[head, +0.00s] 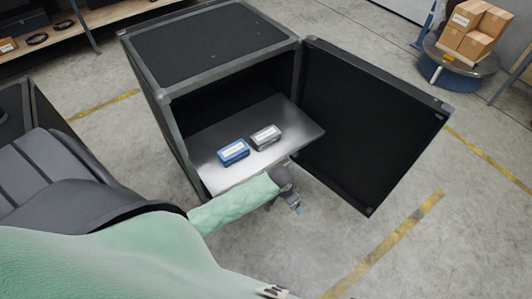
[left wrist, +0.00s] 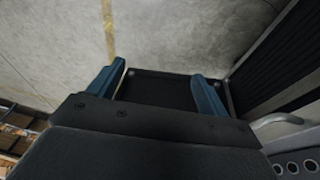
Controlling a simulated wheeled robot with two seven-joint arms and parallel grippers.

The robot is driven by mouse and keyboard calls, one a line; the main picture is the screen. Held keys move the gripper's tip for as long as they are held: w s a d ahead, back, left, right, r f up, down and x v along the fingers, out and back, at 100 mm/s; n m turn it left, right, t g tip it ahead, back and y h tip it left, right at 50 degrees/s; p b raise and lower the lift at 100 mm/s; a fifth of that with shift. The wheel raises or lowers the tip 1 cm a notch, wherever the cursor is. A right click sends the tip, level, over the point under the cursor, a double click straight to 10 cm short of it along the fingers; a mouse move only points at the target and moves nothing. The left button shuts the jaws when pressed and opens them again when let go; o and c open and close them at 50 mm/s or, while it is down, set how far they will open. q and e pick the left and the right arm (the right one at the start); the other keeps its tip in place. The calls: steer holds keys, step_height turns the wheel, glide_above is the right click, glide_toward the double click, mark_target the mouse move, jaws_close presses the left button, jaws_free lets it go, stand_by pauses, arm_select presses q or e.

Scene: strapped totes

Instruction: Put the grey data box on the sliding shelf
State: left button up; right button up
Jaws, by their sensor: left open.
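The grey data box (head: 266,138), with a pale label on top, sits on the sliding shelf (head: 292,122). The shelf is pulled partly out of an open black cabinet (head: 212,45). A blue box (head: 233,153) with a white label lies just left of the grey one, with a small gap between them. My left gripper (head: 296,206) is in front of the shelf's front edge, below and apart from both boxes. In the left wrist view its blue fingers (left wrist: 160,80) are spread with nothing held between them. My right gripper is not in view.
The cabinet door (head: 372,120) stands wide open to the right of the shelf. A round stand (head: 457,62) with cardboard boxes (head: 474,27) is at the back right. Open floor with yellow lines lies at the lower right. A wooden shelf (head: 95,18) stands at the back left.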

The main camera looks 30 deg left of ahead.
arm_select(q)
steer(key=s+d+f+n, duration=0.1)
steer(key=s+f, duration=0.3)
steer(key=s, duration=0.3)
steer(key=s+f+y, duration=0.1)
steer(key=s+f, duration=0.3)
steer(key=s, duration=0.3)
steer(key=s+d+f+n, duration=0.1)
steer(key=s+f, duration=0.3)
steer(key=s, duration=0.3)
steer(key=shift+s+d+f+n+g, duration=0.25)
steer(key=shift+d+n+g, duration=0.05)
steer(key=shift+d+g, duration=0.1)
